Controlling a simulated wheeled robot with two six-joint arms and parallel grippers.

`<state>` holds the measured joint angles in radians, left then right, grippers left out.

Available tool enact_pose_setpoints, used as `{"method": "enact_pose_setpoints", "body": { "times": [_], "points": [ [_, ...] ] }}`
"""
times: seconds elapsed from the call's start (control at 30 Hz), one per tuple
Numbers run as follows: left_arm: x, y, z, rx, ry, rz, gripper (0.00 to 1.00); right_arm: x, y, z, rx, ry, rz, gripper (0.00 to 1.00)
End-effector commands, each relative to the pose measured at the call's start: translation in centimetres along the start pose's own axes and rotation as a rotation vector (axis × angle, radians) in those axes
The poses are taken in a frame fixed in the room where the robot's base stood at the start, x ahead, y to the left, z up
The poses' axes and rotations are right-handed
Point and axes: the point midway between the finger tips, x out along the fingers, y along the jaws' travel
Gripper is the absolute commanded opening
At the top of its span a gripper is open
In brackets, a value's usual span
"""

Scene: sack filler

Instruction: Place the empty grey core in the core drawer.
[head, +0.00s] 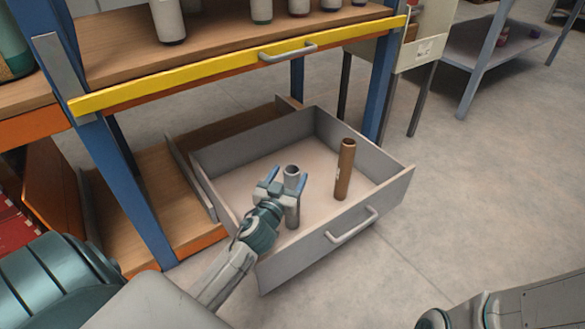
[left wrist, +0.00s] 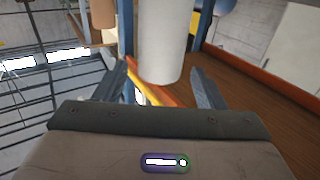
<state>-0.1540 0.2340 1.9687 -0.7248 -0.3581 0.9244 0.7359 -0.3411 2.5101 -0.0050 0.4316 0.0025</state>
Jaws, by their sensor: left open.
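The grey core (head: 292,212) is an upright hollow tube inside the open core drawer (head: 292,268), near its front left part. Its lower end appears to meet the drawer floor. My left gripper (head: 285,184) is open, with its fingers on either side of the core's upper part. In the left wrist view the pale core (left wrist: 163,35) shows between the spread fingers of the left gripper (left wrist: 158,76); whether they touch it is unclear. My right forearm shows at the lower right of the head view, but its gripper does not.
A brown core (head: 345,170) stands upright in the drawer, to the right of the grey one. A shelf with a yellow front edge (head: 200,78) and a blue post (head: 125,190) stand behind and left. Clear floor (head: 440,190) lies right of the drawer.

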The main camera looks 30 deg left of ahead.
Motion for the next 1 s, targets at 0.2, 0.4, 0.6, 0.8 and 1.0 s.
{"method": "enact_pose_setpoints", "body": {
  "times": [0.2,0.4,0.6,0.8,1.0],
  "points": [
    [-2.8,0.0,0.0,0.001,-0.001,0.000,0.64,-0.8,0.2,0.3,-0.015,-0.025,-0.013,0.33],
    [-3.4,0.0,-0.1,-0.001,0.001,0.000,0.64,-0.7,0.2,0.2,-0.014,-0.021,-0.014,0.33],
    [-3.4,0.0,0.0,-0.001,0.001,0.000,0.64,-0.6,0.1,0.2,-0.013,-0.017,-0.013,0.33],
    [-3.4,0.0,0.0,-0.001,0.001,0.000,0.64,-0.6,0.1,0.2,-0.012,-0.016,-0.010,0.33],
    [-3.4,0.0,0.0,-0.001,0.001,0.000,0.64,-0.6,0.1,0.2,-0.011,-0.016,-0.008,0.33]
  ]
}}
